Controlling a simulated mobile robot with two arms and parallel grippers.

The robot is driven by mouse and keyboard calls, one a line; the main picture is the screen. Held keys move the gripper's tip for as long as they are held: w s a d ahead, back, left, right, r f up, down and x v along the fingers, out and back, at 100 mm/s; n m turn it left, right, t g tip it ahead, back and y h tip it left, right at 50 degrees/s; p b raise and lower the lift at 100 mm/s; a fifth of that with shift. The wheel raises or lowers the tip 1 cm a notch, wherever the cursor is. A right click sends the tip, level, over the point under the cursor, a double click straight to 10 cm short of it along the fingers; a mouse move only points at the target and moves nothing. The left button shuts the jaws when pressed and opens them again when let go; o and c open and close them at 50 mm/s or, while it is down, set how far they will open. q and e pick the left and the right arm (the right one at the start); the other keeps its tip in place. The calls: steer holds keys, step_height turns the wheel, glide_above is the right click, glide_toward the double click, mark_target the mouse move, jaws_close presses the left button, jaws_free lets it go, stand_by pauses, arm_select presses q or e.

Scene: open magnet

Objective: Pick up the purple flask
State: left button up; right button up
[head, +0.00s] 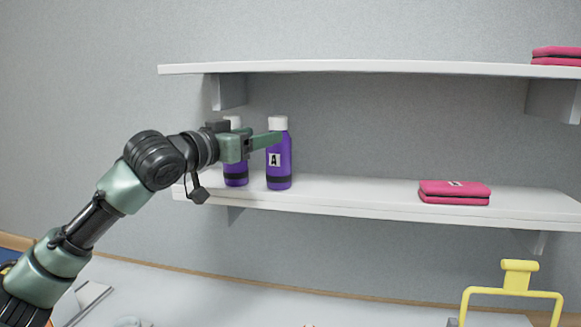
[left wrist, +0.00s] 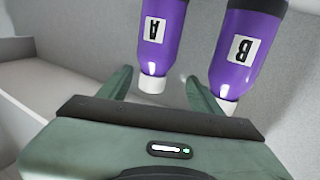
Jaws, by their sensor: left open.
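Two purple flasks with white caps stand upright side by side on the lower shelf. One flask, labelled A (head: 279,172), also shows in the left wrist view (left wrist: 160,12). The other flask (head: 236,174), labelled B in the left wrist view (left wrist: 243,25), stands left of it in the head view, its upper part hidden by my gripper. My left gripper (head: 270,141) is open and empty at the height of flask A's shoulder. One finger crosses in front of flask A. In the left wrist view, flask A's cap lies between the fingertips (left wrist: 157,80); contact cannot be told.
The white lower shelf (head: 360,194) also holds a pink case (head: 455,192); the stretch between is clear. An upper shelf (head: 380,67) runs above, with pink cases (head: 557,56) at right. A yellow-handled object (head: 519,278) stands at lower right.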

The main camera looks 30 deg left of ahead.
mark_target(272, 127)
arm_select(q)
steer(key=w+r+p, duration=0.1)
steer(key=w+d+p, duration=0.1)
steer(key=shift+w+r+p, duration=0.1)
steer(key=shift+r+p, duration=0.25)
steer(key=w, duration=0.1)
steer(key=w+p, duration=0.1)
steer(key=w, duration=0.1)
steer(key=shift+d, duration=0.35)
steer(key=shift+w+d+f+p, duration=0.1)
steer(key=shift+w+f+p, duration=0.2)
steer(key=shift+w, duration=0.25)
steer(key=shift+s, duration=0.1)
steer(key=c, duration=1.4)
steer(key=shift+r, duration=0.1)
jaws_close()
arm_select(e)
steer(key=s+r, duration=0.1)
steer(key=r, duration=0.1)
steer(key=s+r, duration=0.2)
steer(key=shift+s+r, duration=0.15)
steer(key=shift+s, duration=0.15)
